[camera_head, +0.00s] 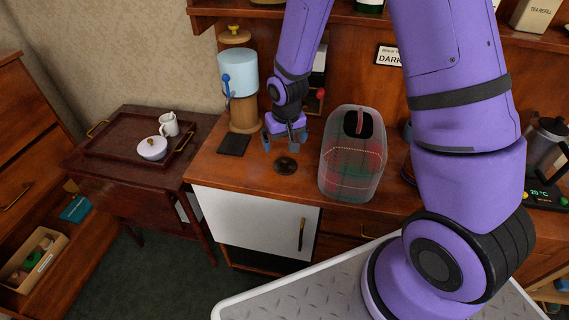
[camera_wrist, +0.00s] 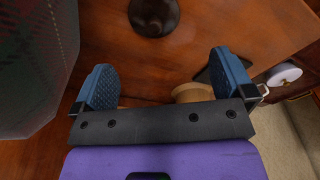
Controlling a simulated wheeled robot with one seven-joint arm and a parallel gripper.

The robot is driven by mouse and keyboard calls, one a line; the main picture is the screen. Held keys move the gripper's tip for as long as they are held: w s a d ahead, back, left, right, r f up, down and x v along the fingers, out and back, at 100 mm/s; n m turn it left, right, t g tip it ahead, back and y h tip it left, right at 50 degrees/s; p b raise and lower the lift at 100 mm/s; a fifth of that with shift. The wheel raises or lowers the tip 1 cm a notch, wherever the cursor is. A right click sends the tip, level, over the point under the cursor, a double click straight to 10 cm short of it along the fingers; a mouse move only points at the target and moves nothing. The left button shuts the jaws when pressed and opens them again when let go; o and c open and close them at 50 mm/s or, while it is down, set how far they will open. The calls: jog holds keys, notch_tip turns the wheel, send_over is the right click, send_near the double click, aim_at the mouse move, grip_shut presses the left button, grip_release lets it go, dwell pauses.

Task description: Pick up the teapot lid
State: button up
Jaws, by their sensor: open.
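A small dark round lid-like piece (camera_head: 286,165), which looks like the teapot lid, lies flat on the wooden counter; in the wrist view it shows at the top (camera_wrist: 153,14), partly cut off. My gripper (camera_head: 284,140) is open and empty, above and a little behind it. In the wrist view the two blue pads of my gripper (camera_wrist: 163,76) stand wide apart with bare wood between them and the lid beyond. A white lidded pot (camera_head: 152,149) with a knob sits on the tray at the left; its lid is closed on it.
A clear domed container with red plaid inside (camera_head: 352,155) stands close right of my gripper. A wooden stand with a light blue cylinder (camera_head: 238,75) and a black mat (camera_head: 234,144) are at left. A white jug (camera_head: 168,124) shares the brown tray (camera_head: 110,140).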

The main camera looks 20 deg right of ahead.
aim_at(286, 159)
notch_tip(286, 159, down, 4)
jog(key=shift+w+r, duration=0.15)
jog(key=shift+r, duration=0.05)
jog(key=f, duration=0.4)
jog(key=shift+w+d, duration=0.1)
jog(key=shift+d, duration=0.25)
jog(key=shift+w+f, duration=0.1)
jog(key=shift+f, duration=0.55)
jog(key=c, duration=0.9)
